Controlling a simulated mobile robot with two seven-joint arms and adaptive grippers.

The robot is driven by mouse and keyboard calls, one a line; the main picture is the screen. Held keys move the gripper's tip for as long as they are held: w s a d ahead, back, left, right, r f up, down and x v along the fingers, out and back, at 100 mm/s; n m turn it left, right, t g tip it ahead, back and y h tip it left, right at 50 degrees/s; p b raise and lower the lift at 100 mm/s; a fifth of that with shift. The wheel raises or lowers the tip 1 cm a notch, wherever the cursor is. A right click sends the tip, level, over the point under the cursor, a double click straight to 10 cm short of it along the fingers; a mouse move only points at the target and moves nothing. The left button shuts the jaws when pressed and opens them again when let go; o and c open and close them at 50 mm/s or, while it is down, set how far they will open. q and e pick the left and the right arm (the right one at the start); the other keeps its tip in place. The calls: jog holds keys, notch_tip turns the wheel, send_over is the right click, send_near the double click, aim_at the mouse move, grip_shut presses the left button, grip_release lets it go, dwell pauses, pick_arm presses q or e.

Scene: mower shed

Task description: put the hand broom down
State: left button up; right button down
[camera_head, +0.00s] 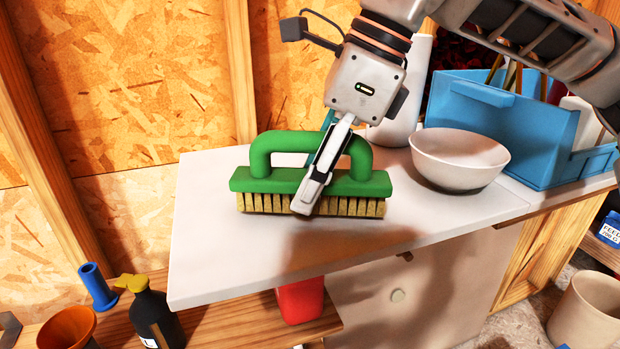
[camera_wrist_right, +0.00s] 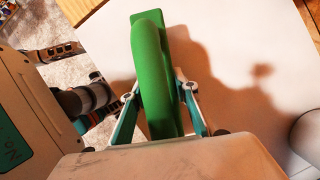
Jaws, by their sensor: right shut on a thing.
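The hand broom (camera_head: 275,183) has a green block with a looped green handle and pale tan bristles. It is upright, bristles down, at the white worktop (camera_head: 235,270); I cannot tell whether the bristles touch the surface. My right gripper (camera_head: 310,195) comes from above and is shut on the broom. In the right wrist view the green handle (camera_wrist_right: 152,65) runs between the two fingers (camera_wrist_right: 157,112). The near finger hides part of the block and bristles in the head view. My left gripper is not in view.
A white bowl (camera_head: 458,160) stands right of the broom, with a blue caddy (camera_head: 500,125) behind it. A white bottle (camera_head: 412,95) stands at the back. The worktop's front left is clear. Below are a black bottle (camera_head: 150,312), an orange funnel (camera_head: 68,328) and a red container (camera_head: 300,300).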

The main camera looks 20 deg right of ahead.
jog(key=shift+f+b, duration=0.4)
jog(key=shift+f, duration=0.15)
jog(key=c, duration=1.6)
grip_release()
jog(key=shift+o, duration=0.2)
jog(key=shift+r, duration=0.2)
jog(key=v, duration=0.8)
jog(key=shift+r, duration=0.15)
jog(key=shift+a, duration=0.1)
